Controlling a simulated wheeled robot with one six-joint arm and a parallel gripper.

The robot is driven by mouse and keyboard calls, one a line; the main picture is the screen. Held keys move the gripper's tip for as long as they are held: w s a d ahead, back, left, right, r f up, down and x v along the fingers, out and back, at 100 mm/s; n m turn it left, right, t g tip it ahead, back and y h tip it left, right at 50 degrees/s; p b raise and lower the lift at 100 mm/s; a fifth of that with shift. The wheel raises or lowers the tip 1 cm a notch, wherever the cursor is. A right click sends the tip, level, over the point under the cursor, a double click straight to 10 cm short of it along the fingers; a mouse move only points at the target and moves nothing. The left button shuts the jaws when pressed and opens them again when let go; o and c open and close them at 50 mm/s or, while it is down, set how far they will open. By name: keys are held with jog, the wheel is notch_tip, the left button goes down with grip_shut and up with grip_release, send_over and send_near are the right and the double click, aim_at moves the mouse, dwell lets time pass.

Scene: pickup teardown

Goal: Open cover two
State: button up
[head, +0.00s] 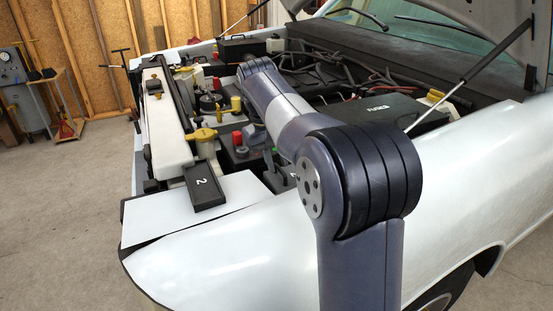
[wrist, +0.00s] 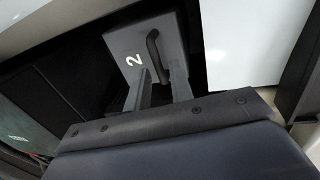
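Cover two (wrist: 133,47) is a grey panel with a white "2" and a dark bar handle (wrist: 154,46) in the wrist view. It looks shut, but its lower part is hidden behind my gripper. My gripper (wrist: 160,74) has its two fingers apart, with the tips close to the handle's lower end. I cannot tell whether they touch or straddle the handle. In the head view my arm hides most of this area; a small grey piece with a white mark (head: 292,174) shows beside it.
A black tray marked "2" (head: 207,187) lies on the white front panel (head: 150,222). Engine parts crowd the bay, with a black fuse box (head: 378,114) at right. A hood strut (head: 470,75) slants above it. Open floor (head: 60,215) lies at left.

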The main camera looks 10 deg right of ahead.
grip_shut()
jog(key=shift+r, duration=0.1)
dwell(0.3)
